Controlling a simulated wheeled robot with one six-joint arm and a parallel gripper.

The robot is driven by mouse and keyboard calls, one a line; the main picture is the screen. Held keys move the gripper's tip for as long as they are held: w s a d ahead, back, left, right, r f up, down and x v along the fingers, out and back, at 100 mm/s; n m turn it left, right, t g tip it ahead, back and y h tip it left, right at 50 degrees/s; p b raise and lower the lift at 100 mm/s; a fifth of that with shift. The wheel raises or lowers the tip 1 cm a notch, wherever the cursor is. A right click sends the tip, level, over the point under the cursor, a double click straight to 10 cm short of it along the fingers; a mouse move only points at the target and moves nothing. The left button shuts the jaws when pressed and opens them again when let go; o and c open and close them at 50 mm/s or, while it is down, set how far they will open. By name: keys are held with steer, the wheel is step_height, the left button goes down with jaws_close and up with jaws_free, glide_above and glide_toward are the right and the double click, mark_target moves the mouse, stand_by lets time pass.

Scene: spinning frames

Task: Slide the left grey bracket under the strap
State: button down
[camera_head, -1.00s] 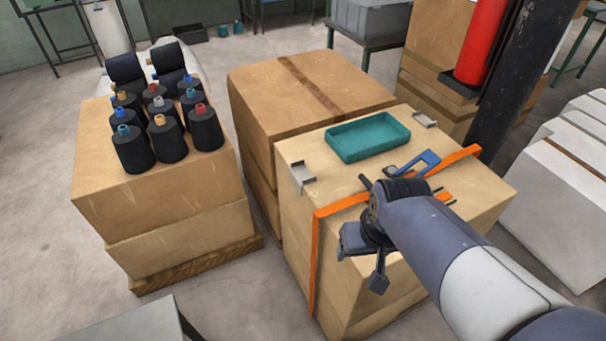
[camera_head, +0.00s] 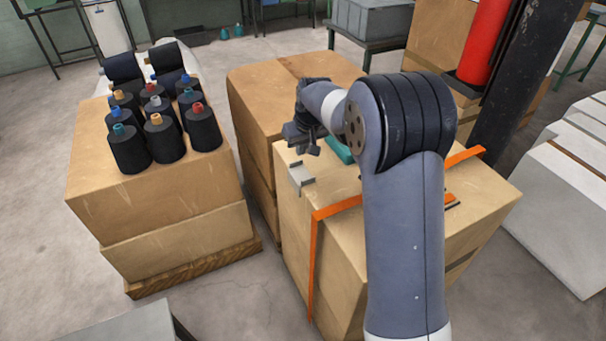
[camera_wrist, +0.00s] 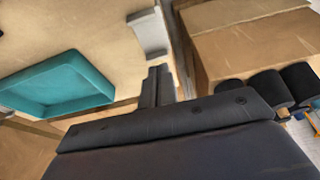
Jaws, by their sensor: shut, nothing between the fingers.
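The left grey bracket (camera_head: 300,177) sits on the left edge of the near cardboard box's top, behind the orange strap (camera_head: 338,208). It also shows at the top of the wrist view (camera_wrist: 149,32). The strap runs across the box top and down its front left side; my arm hides its middle. My gripper (camera_head: 298,146) is shut and empty, beyond the bracket in the head view and apart from it. In the wrist view the closed fingers (camera_wrist: 158,82) point toward the bracket. The right bracket is hidden in the head view.
A teal tray (camera_wrist: 60,85) lies on the box top beside the fingers, mostly hidden by my arm in the head view. A carton (camera_head: 260,100) stands behind. Black thread cones (camera_head: 160,135) stand on the left carton. A dark post (camera_head: 510,90) rises at right.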

mark_target(300, 179)
steer(key=p+x, duration=0.1)
steer(key=x, duration=0.9)
steer(key=shift+w+a, duration=0.15)
steer(key=shift+w, duration=0.05)
steer(key=shift+s+d+p, duration=0.15)
steer(key=shift+s+d, duration=0.1)
steer(key=shift+s, duration=0.35)
steer(key=shift+s+d+p, duration=0.1)
steer(key=shift+s+d, duration=0.15)
steer(key=shift+s, duration=0.35)
steer(key=shift+s+d+p, duration=0.15)
steer(key=shift+s+d, duration=0.1)
steer(key=shift+s, duration=0.35)
